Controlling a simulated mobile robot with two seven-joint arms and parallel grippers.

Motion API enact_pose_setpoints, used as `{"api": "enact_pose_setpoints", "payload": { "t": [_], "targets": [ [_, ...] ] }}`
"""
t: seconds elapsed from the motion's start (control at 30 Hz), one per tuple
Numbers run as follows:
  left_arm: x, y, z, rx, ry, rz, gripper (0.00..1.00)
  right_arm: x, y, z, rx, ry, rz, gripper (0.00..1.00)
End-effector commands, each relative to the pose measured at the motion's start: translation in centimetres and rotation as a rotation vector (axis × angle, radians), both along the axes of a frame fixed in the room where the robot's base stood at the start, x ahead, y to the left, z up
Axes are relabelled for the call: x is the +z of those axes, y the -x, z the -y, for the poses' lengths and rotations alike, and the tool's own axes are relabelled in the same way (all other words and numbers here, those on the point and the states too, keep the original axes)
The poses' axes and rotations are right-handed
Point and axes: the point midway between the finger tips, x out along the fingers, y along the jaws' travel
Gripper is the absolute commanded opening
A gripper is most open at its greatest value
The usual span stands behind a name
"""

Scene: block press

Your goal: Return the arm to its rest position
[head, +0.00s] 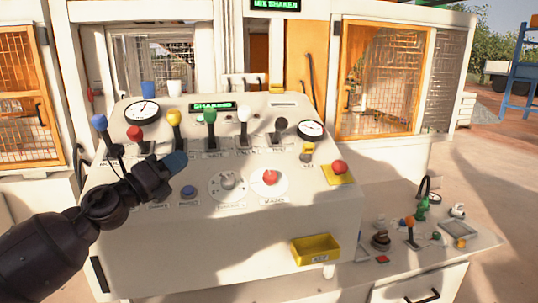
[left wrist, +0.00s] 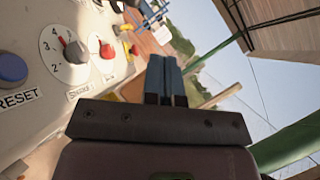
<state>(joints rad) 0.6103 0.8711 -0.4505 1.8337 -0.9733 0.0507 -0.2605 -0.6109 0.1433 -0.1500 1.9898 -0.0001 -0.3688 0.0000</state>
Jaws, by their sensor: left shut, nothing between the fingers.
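My left gripper (head: 176,162) comes in from the left in the head view, in front of the white control console (head: 215,255). Its blue fingers are shut with nothing between them. In the left wrist view the shut fingers (left wrist: 165,80) point past the console's edge. The blue RESET button (left wrist: 12,68) is at the left of that view, apart from the fingers. The same blue button (head: 189,192) shows just below the fingertips in the head view. My right gripper is in neither view.
Several coloured levers, including a green one (head: 210,117), stand along the console's top. A dial (head: 228,183) and a red knob (head: 270,178) are right of my gripper. A yellow tray (head: 316,249) sticks out at the front. A side bench (head: 480,243) with small controls is at the right.

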Motion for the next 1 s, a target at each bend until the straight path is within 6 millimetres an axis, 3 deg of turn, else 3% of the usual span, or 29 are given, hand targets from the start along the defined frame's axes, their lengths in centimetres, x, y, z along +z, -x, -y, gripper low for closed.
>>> {"api": "enact_pose_setpoints", "payload": {
  "t": [0.2,0.47,0.7,1.0],
  "targets": [
    [-8.3,1.6,-1.8,0.016,0.594,-0.425,0.00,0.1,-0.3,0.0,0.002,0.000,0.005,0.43],
    [-20.0,5.8,-4.2,0.114,1.157,-0.841,0.00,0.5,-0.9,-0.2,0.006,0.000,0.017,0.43],
    [-30.3,12.4,-5.7,0.247,1.557,-1.106,0.00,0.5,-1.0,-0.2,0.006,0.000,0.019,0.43],
    [-40.1,23.1,-7.0,0.447,1.892,-1.242,0.00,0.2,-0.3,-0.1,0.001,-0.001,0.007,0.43]
  ]
}}
